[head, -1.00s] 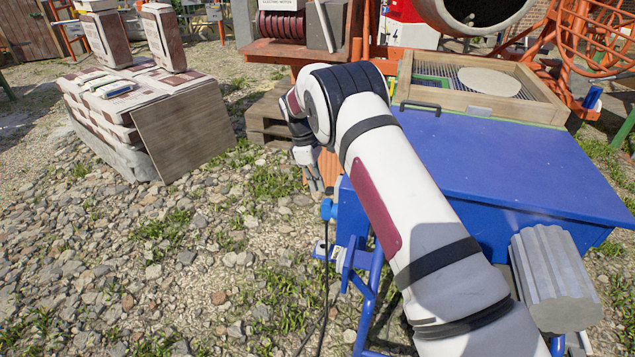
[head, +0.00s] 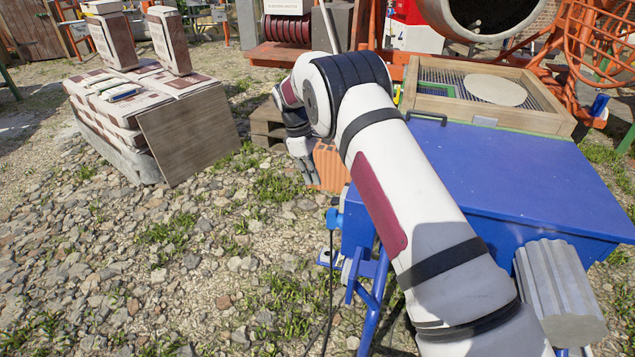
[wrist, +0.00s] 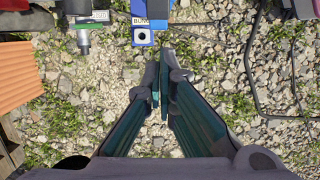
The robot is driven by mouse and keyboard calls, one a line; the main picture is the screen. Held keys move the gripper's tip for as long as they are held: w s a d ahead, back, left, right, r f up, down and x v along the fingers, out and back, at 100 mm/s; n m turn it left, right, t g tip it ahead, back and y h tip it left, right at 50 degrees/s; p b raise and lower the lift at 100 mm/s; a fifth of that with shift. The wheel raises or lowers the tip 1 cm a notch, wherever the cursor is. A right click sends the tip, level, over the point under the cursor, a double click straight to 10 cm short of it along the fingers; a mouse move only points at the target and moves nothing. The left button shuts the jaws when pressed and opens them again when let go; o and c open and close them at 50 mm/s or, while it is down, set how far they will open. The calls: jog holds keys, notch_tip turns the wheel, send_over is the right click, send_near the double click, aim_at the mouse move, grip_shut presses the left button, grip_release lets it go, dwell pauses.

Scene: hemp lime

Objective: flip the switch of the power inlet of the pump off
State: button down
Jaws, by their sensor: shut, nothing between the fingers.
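The pump appears to be the big blue machine (head: 530,185) on the right in the head view. On its left side are a blue connector (head: 334,217) with a dark cable hanging from it and, lower, a small blue part with a pale face (head: 325,257). In the wrist view, a small blue box (wrist: 143,37) with a white front, a round dark spot and a label lies beyond my fingertips. I cannot tell whether it is the power inlet, nor read a switch position. My gripper (head: 311,178) is shut and empty, left of the pump; its fingertips (wrist: 160,98) appear apart from the box.
An orange hollow brick (head: 330,166) stands behind my gripper, beside a wooden pallet (head: 266,124). A stack of bags with a board (head: 188,135) stands to the left. Open gravel (head: 180,260) fills the front left.

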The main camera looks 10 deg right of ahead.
jog(key=w+a+v, duration=0.1)
jog(key=v, duration=0.6)
jog(key=shift+a+p, duration=0.25)
jog(key=shift+p, duration=0.2)
jog(key=s+d+r+m+y, duration=0.1)
jog(key=s+d+r+m, duration=0.2)
jog(key=s+r, duration=0.9)
jog(key=s+d+r+m, duration=0.3)
jog(key=s+d+r, duration=0.1)
jog(key=s+r, duration=0.8)
jog(key=s+m+t, duration=0.1)
jog(key=s+m, duration=0.2)
jog(key=s, duration=1.5)
jog(key=s+f+m+t+y, duration=0.1)
jog(key=s+f+m, duration=0.1)
jog(key=s+f, duration=0.35)
jog(key=s+f+m, duration=0.1)
jog(key=s+f, duration=0.1)
jog(key=s, duration=0.7)
notch_tip(320, 180, up, 22)
jog(key=t+p, duration=0.3)
jog(key=p, duration=1.6)
jog(key=shift+w+d+p, duration=0.3)
jog(key=shift+w+p, duration=0.1)
jog(key=shift+w, duration=0.05)
